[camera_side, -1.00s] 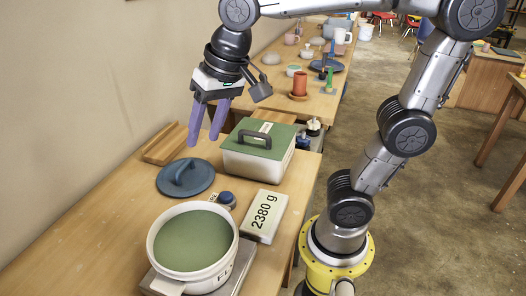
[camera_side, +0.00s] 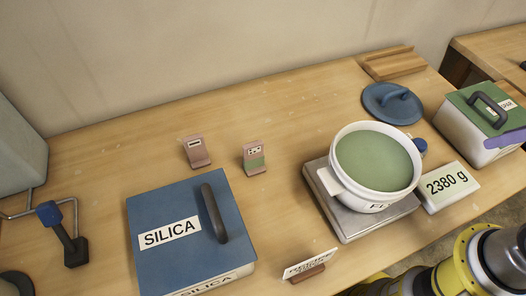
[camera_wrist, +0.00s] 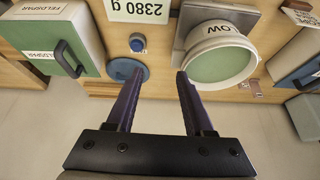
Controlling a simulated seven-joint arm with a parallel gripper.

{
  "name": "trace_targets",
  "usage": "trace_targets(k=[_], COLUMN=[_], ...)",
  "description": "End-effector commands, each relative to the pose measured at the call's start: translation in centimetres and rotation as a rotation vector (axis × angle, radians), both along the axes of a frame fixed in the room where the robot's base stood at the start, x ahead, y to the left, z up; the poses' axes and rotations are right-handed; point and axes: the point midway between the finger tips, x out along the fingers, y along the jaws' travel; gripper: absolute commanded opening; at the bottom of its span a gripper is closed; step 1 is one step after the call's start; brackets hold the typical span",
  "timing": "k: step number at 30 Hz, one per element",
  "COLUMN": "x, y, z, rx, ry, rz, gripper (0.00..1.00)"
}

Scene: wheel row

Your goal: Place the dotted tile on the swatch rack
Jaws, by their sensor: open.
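Two small upright tiles stand on the bench in the side view. The dotted tile (camera_side: 255,158) has dark dots on a pale label and a green band below; the other tile (camera_side: 196,150) has a dash mark. A grooved wooden block (camera_side: 393,63), which looks like the swatch rack, lies at the back right with nothing seen on it. My gripper (camera_wrist: 161,74) is open and empty in the wrist view, its purple fingers apart above the bench.
A blue SILICA box (camera_side: 165,215) stands in front of the tiles. A white bucket (camera_side: 345,190) sits on a scale (camera_side: 347,225), with a 2380 g display (camera_side: 448,186) beside it. A blue lid (camera_side: 392,103) and a green-lidded box (camera_side: 470,130) are to the right. The back-left bench is clear.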

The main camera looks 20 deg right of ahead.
Motion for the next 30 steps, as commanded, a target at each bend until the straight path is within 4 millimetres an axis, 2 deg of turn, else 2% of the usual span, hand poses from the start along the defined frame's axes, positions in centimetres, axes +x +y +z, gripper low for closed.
trace_targets(k=[6,14,18,23,26,30], x=[-0.1,3.1,6.2,10.7,13.9,18.4], y=[3.9,10.8,14.4,17.8,19.5,21.3], z=[1.6,3.7,4.6,4.9,4.5,2.8], rx=[0.223,0.581,0.77,0.974,1.091,1.241], ry=[0.082,0.369,0.556,0.765,0.885,1.04], rz=[-0.062,-0.142,-0.193,-0.262,-0.313,-0.392], gripper=[0.53,0.53,0.53,0.53,0.53,0.53])
